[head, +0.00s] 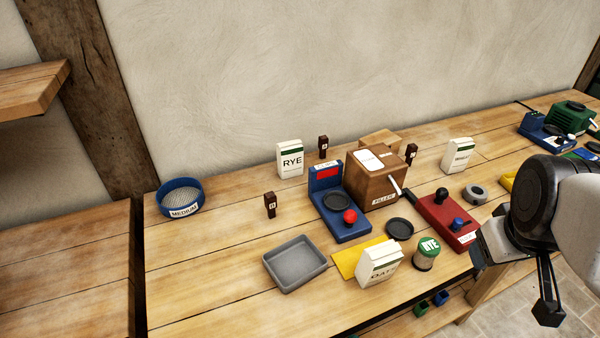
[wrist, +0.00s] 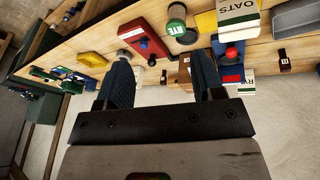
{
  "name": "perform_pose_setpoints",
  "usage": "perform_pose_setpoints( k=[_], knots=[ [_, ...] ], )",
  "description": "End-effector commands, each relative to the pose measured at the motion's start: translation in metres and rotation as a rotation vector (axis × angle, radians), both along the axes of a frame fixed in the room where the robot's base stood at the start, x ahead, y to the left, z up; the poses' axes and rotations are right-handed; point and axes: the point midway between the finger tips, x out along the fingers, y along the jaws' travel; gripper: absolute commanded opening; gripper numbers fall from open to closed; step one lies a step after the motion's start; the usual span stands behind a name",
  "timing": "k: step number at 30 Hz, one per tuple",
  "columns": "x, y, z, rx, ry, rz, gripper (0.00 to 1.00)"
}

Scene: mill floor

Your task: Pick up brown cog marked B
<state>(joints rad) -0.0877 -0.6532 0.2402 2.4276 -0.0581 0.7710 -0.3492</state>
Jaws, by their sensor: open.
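Three small upright dark brown pieces with pale letter marks stand on the bench. One (head: 270,205) is left of the blue scale, one (head: 323,147) is behind it beside the RYE box, and one (head: 411,155) is right of the wooden filler box. Their letters are too small to read surely, so I cannot tell which is B. The left piece (wrist: 284,61) also shows in the wrist view. My gripper (head: 547,300) is at the right, in front of the bench and well away from all three. In the wrist view its fingers (wrist: 161,72) are apart and empty.
The blue scale (head: 327,205), wooden filler box (head: 372,185), red device (head: 440,215), OATS box (head: 378,266) and green-lidded tin (head: 427,253) crowd the middle. A grey tray (head: 294,262) is at the front and a blue sieve (head: 180,196) at far left. Bare wood surrounds the left piece.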

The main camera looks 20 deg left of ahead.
Motion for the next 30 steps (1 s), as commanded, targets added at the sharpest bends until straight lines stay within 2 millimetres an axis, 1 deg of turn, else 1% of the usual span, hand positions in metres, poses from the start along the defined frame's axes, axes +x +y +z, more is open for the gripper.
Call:
perform_pose_setpoints(
  k=[1, 6, 11, 15, 20, 24, 26, 30],
  knots=[
    [0.01, 0.008, -0.003, -0.028, -0.021, 0.087, 0.62],
    [0.043, 0.034, -0.012, -0.139, -0.104, 0.391, 0.62],
    [0.072, 0.064, -0.021, -0.255, -0.188, 0.672, 0.62],
    [0.094, 0.093, -0.031, -0.364, -0.266, 0.913, 0.62],
    [0.115, 0.131, -0.044, -0.5, -0.361, 1.18, 0.62],
    [0.13, 0.166, -0.058, -0.631, -0.45, 1.406, 0.62],
    [0.135, 0.182, -0.064, -0.69, -0.489, 1.499, 0.62],
    [0.144, 0.22, -0.08, -0.837, -0.587, 1.709, 0.62]
  ],
)
